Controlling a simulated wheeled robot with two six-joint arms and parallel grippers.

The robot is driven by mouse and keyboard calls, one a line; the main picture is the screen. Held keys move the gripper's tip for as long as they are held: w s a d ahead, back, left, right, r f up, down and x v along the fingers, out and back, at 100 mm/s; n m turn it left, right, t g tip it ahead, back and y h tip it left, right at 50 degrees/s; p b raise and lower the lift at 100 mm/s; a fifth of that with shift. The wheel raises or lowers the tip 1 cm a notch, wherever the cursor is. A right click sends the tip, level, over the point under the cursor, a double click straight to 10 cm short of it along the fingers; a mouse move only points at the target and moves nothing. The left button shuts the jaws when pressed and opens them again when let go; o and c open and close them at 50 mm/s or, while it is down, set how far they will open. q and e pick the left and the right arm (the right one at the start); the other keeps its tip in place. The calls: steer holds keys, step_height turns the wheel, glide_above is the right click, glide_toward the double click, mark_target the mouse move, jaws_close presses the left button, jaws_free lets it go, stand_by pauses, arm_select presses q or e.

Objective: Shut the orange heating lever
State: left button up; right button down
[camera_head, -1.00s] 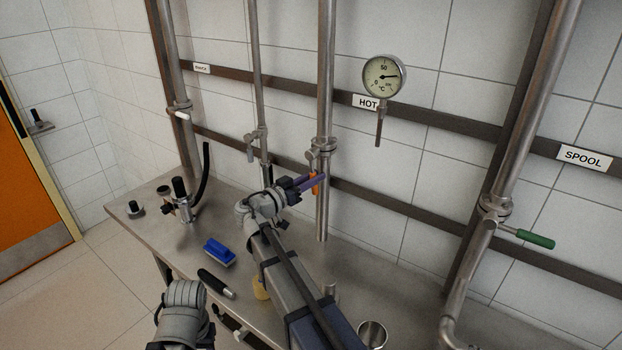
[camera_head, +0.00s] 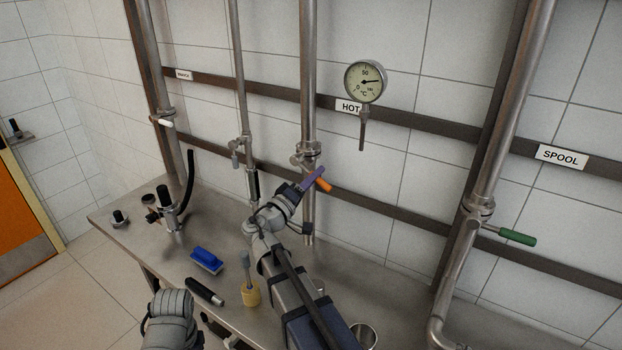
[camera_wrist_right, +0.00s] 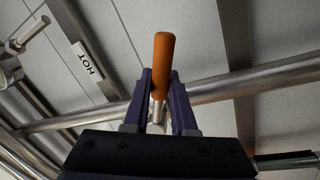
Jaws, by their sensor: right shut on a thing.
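A green-handled valve (camera_head: 516,236) is on the right pipe near the SPOOL label (camera_head: 562,156). A blue brush (camera_head: 207,260), a yellow-based tool (camera_head: 250,294) and a metal cup (camera_head: 364,335) stand on the bench (camera_head: 130,226).

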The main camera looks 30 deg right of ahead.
steer(key=n, duration=0.1)
steer(key=r+n+p, duration=0.1)
steer(key=r+n+t, duration=0.1)
steer(key=n, duration=0.1)
steer(key=shift+s+d+r, duration=0.1)
steer(key=shift+s+d, duration=0.1)
steer(key=shift+s, duration=0.1)
steer(key=shift+r+n+t+y+p, duration=0.45)
steer(key=shift+n+p, duration=0.2)
steer(key=shift+n, duration=0.65)
steer(key=shift+r, duration=0.15)
steer(key=c, duration=0.7)
jaws_free()
steer(key=shift+c, duration=0.2)
steer(key=b+v, duration=0.1)
steer(key=v, duration=0.7)
steer(key=shift+d, duration=0.1)
